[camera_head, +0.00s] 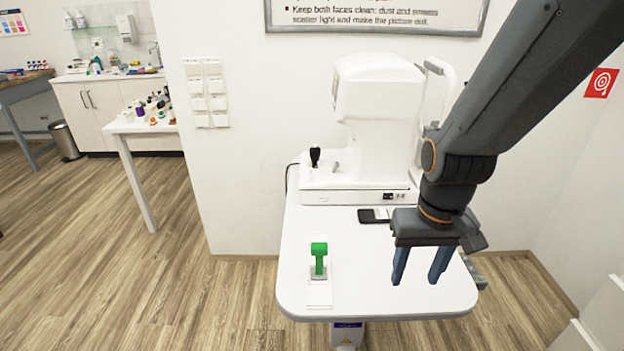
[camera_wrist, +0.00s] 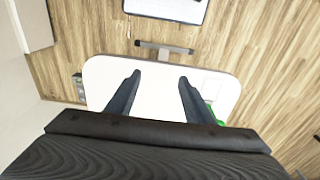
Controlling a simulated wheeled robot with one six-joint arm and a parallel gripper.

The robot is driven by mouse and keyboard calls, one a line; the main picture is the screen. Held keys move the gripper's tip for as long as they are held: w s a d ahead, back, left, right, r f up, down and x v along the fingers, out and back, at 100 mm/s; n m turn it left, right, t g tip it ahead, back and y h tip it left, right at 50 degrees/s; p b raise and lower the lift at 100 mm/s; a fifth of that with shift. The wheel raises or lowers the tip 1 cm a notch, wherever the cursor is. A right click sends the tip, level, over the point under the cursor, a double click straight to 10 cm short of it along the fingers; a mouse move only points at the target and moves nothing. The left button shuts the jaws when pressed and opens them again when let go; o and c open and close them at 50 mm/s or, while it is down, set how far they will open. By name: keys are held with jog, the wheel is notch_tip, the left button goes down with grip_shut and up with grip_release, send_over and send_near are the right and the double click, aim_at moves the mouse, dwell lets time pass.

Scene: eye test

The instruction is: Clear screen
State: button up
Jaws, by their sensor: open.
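A white eye-test machine (camera_head: 378,95) with a black joystick (camera_head: 315,157) stands at the back of a white table (camera_head: 365,297). No screen face can be made out on it. My gripper (camera_head: 416,281) is open and empty, pointing down above the table's right part, right of the green tool. In the wrist view my gripper (camera_wrist: 160,76) has bare tabletop between its fingers.
A flat dark item (camera_head: 374,215) lies in front of the machine, beside my gripper. Wall switches (camera_head: 206,92) hang left of the machine. A side table (camera_head: 140,127) with small bottles stands at the left. The front middle of the white table is clear.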

grip_shut()
dwell(1.7)
